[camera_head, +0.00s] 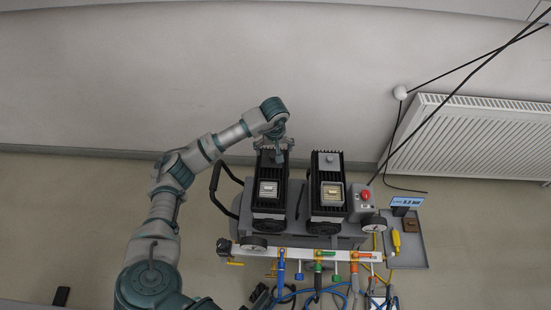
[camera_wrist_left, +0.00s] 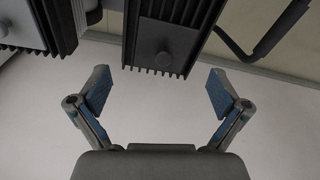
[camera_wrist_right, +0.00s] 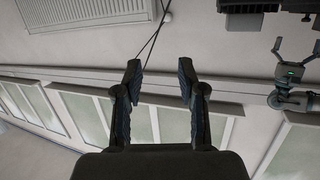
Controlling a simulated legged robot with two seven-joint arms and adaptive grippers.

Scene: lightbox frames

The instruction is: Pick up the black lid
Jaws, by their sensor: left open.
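The left unit's black lid (camera_head: 265,158) is partly hidden by my left gripper (camera_head: 277,150). My right gripper (camera_wrist_right: 160,72) is open and empty, away from the lids.
The right unit's lid has a grey knob (camera_head: 330,158). A red button box (camera_head: 363,197) stands beside it. A black curved handle (camera_head: 217,190) is on the left. A rail with coloured valves (camera_head: 318,255) runs in front.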

